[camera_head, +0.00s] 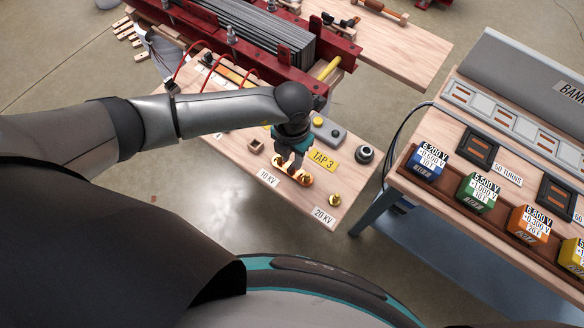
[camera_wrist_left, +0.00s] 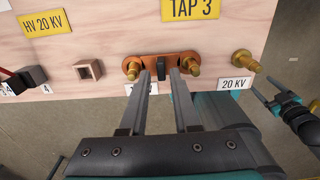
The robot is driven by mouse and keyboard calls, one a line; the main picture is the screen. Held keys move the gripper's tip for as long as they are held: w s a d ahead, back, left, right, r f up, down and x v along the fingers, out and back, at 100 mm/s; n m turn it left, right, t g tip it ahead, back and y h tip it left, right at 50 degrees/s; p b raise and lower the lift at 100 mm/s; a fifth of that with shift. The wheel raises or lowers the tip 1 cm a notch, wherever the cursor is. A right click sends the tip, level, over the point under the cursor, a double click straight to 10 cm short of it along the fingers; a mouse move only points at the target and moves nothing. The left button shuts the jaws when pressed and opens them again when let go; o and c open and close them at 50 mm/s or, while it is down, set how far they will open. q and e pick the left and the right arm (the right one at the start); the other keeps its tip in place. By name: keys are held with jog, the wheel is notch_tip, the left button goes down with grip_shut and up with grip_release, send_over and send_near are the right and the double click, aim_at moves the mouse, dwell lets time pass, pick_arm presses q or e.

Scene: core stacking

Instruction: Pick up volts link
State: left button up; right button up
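The volts link is a copper-coloured bar with a dark upright grip in its middle. In the head view the link (camera_head: 303,179) lies near the front edge of the wooden board, by the 10 KV label. In the left wrist view the link (camera_wrist_left: 153,66) spans two brass terminals below the TAP 3 label. My left gripper (camera_head: 291,168) is above it, pointing down. In the left wrist view my left gripper (camera_wrist_left: 163,74) is open, one finger on each side of the dark grip; contact is unclear. What seems to be my right gripper (camera_wrist_left: 284,102) shows at the right edge.
A free brass terminal (camera_wrist_left: 244,62) stands right of the link by the 20 KV label. A small wooden square socket (camera_head: 255,146) is to the left. A black round knob (camera_head: 364,154) is behind right. A bench with coloured voltage blocks (camera_head: 478,193) stands at the right.

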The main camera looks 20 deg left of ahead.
aim_at(292, 165)
pick_arm(q)
jog(key=shift+s+f+b, duration=0.1)
jog(key=shift+f+b, duration=0.2)
jog(key=shift+f, duration=1.25)
jog(key=shift+c, duration=0.2)
grip_shut()
